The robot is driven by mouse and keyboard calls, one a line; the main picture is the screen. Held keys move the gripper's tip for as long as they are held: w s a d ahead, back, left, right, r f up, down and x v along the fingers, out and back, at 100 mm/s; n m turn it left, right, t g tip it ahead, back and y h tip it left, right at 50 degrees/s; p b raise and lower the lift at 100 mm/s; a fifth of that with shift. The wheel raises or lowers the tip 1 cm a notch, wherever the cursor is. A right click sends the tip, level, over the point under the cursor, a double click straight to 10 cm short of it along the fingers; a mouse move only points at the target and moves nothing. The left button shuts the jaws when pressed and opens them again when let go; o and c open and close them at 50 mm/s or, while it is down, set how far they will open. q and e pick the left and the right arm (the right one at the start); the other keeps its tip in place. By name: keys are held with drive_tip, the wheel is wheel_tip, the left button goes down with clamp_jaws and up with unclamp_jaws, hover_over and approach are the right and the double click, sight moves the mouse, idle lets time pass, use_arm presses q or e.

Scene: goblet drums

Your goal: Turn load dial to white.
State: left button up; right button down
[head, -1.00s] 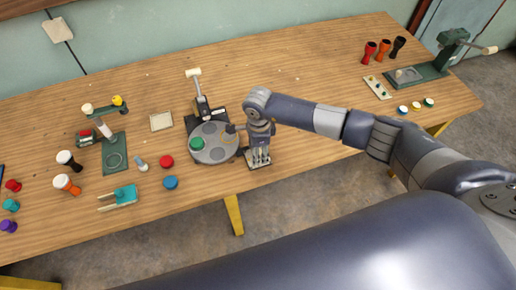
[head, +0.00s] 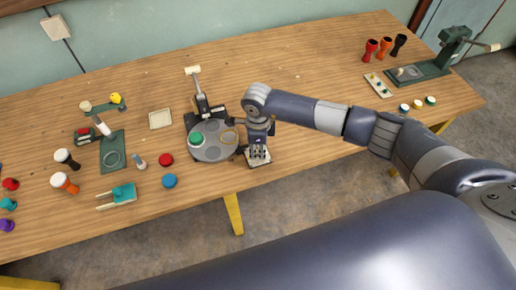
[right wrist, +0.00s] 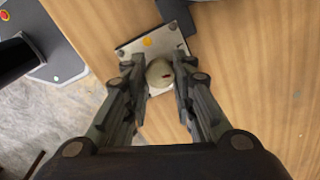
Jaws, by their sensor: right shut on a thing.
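The load dial is a round, pale knob (right wrist: 159,73) on a small light plate (right wrist: 134,47) in the right wrist view. A small dark mark shows on the knob's top. An orange dot (right wrist: 148,41) shows on the plate beyond the knob; I see no white mark clearly. In the head view the plate (head: 258,164) lies at the table's front edge, beside a round grey turntable (head: 213,151). My right gripper (head: 258,154) is over the plate and hides the knob there. In the right wrist view its fingers (right wrist: 160,80) are shut on the knob's sides. My left gripper is not in view.
A green cap (head: 196,138) sits on the turntable, left of my gripper. A red disc (head: 166,160) and a blue disc (head: 169,181) lie further left. A dark press with a pale-ended lever (head: 197,85) stands behind.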

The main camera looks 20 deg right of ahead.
drive_tip(key=m+b, duration=0.2)
drive_tip(key=m, duration=0.2)
drive_tip(key=shift+f+m, duration=0.1)
drive_tip(key=shift+m, duration=0.2)
drive_tip(key=m+b, duration=0.1)
drive_tip(key=m, duration=0.2)
drive_tip(key=shift+m, duration=0.4)
drive_tip(key=m+b, duration=0.1)
drive_tip(key=m, duration=0.2)
drive_tip(key=shift+a, duration=0.1)
drive_tip(key=shift+m+b, duration=0.4)
drive_tip(key=shift+m, duration=1.6)
drive_tip(key=c, duration=1.3)
unclamp_jaws()
drive_tip(key=shift+r, duration=0.2)
